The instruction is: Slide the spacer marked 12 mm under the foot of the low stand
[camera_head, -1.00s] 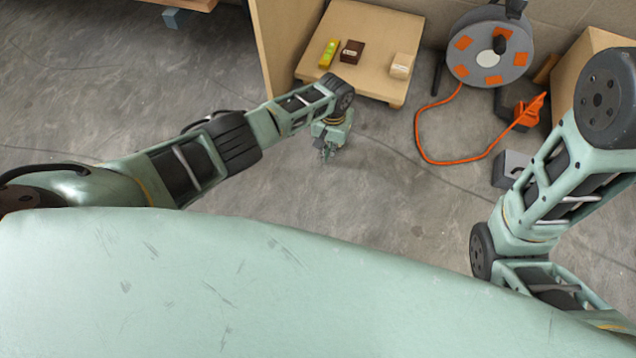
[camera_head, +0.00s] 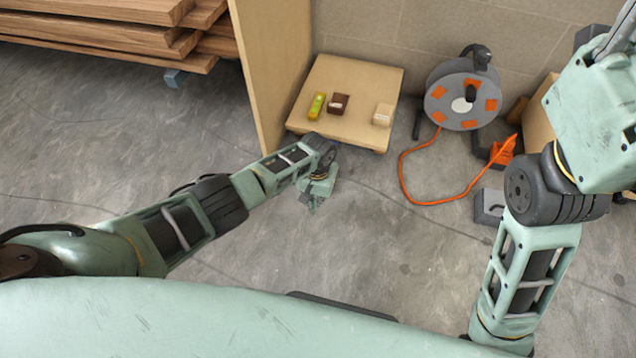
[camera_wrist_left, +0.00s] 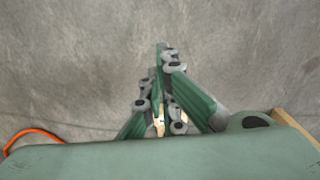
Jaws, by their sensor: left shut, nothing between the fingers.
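The low stand (camera_head: 346,139) is a pale wooden platform against the back wall in the head view, with a short foot (camera_head: 380,151) at its front right corner. On its top lie a dark brown block (camera_head: 338,103) with a pale label and a pale wooden block (camera_head: 383,114). Their markings are too small to read, so I cannot tell which spacer is 12 mm. My left gripper (camera_head: 312,206) is shut and empty, pointing down over the floor in front of the stand; its fingers also show in the left wrist view (camera_wrist_left: 163,62). My right gripper is out of view.
A yellow-green level-like piece (camera_head: 316,106) lies on the stand. A tall wooden panel (camera_head: 274,70) stands left of it. A cable reel (camera_head: 463,95) with an orange cord (camera_head: 408,180) is to the right. Planks (camera_head: 110,35) are stacked at back left. Floor in front is open.

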